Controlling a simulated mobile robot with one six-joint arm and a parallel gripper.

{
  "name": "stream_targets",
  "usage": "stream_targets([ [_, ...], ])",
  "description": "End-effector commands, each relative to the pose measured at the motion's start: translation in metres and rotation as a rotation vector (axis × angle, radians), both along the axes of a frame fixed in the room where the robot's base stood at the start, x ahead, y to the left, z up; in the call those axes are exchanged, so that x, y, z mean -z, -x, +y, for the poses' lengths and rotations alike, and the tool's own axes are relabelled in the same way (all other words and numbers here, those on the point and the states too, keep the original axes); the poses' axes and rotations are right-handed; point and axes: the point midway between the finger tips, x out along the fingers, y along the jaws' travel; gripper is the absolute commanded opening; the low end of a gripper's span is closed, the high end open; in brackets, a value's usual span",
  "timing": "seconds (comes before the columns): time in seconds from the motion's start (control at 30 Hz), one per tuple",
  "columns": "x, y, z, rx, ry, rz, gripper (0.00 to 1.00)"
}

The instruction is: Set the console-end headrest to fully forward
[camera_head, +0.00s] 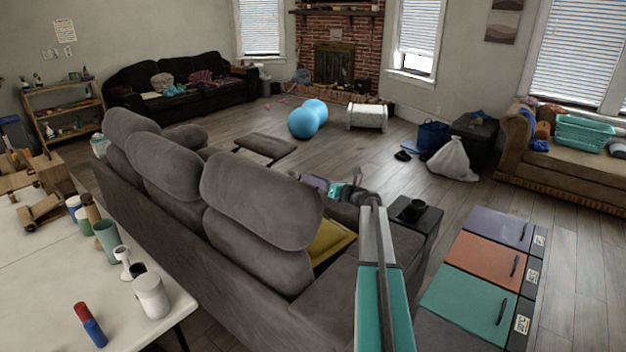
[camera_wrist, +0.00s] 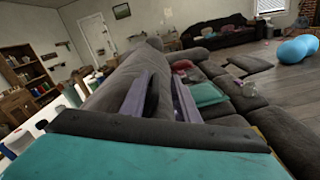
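The grey sofa (camera_head: 260,290) is seen from behind, with three padded headrests in a row. The console-end headrest (camera_head: 260,200) is the nearest and largest, at the right end beside the dark console (camera_head: 430,216). It stands up above the sofa back; its exact tilt is hard to tell. My gripper (camera_head: 316,183) is just past its right edge, partly blocked by my wrist. In the wrist view my gripper's purple fingers (camera_wrist: 162,98) are apart, with grey upholstery (camera_wrist: 112,85) beyond and between them. I cannot tell whether they touch it.
A white table (camera_head: 60,270) with cups, bottles and blocks stands at the left behind the sofa. A yellow cushion (camera_head: 330,241) lies on the seat. A low cabinet with coloured doors (camera_head: 480,270) is at the right. Open floor (camera_head: 390,165) lies beyond the console.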

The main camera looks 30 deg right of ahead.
Motion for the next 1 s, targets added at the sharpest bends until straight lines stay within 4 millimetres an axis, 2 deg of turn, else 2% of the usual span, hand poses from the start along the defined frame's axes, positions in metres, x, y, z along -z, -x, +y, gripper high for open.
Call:
stream_targets([
  [0.27, 0.001, 0.021, -0.006, 0.0, 0.001, 0.0, 0.28],
  [0.8, 0.001, 0.1, -0.032, 0.002, 0.002, 0.0, 0.28],
  [1.0, 0.001, 0.121, -0.039, 0.002, 0.001, 0.0, 0.28],
])
